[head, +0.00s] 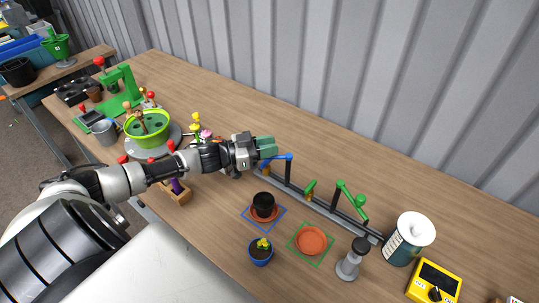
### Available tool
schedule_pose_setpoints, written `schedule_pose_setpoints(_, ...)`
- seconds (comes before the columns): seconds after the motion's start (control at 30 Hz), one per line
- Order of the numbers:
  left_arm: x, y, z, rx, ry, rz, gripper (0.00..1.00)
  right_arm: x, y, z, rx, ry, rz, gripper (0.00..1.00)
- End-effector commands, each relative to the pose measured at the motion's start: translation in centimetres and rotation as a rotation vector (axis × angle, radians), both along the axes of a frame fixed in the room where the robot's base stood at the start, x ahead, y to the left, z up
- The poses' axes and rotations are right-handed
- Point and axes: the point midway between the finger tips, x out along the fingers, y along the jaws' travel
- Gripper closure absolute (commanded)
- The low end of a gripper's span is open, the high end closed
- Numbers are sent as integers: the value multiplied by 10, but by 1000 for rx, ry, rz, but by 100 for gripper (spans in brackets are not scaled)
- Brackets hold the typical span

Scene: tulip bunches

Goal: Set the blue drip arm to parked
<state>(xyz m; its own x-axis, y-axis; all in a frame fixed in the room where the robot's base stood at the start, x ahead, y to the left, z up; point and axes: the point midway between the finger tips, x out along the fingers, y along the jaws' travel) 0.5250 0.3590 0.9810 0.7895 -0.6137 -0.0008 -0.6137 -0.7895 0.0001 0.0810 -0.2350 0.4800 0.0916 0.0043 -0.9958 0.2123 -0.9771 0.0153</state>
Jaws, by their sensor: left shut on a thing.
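The blue drip arm (283,157) sits on top of a dark post at the left end of a long grey rail (325,211). It points left from the post, and its outer end is partly hidden by my gripper. My left gripper (270,148) reaches in from the left with its green-tipped fingers at the blue arm's outer end, shut on it. My right gripper is not in view.
Two green drip arms (352,193) stand farther right on the rail. A black pot (264,203) on a terracotta saucer is in front, by an empty saucer (311,241). A blue pot (261,252), grey stand (349,262), tin (409,238) and yellow box (434,282) stand nearby.

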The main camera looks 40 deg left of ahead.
Motion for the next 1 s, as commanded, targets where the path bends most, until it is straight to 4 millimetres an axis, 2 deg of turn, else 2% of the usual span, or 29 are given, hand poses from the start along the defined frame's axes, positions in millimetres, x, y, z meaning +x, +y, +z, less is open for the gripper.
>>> schedule_pose_setpoints(0.03, 3, 2, -3, 5, -4, -25, 100, 0, 0, -9, 0, 0, 0, 17)
schedule_pose_setpoints(0.3, 6, 3, -1, 1, -2, -118, 100, 1, 0, -21, 0, -1, 0, 17)
schedule_pose_setpoints(0.83, 7, 3, -1, -1, 1, -141, 100, 1, 0, -23, 0, -1, 1, 17)
schedule_pose_setpoints(0.87, 7, 3, -1, -2, 0, -141, 73, 1, 0, -23, 0, -1, 1, 17)
schedule_pose_setpoints(1.0, 7, 3, 0, -2, 0, -140, 51, 1, 0, -23, 0, -1, 1, 17)
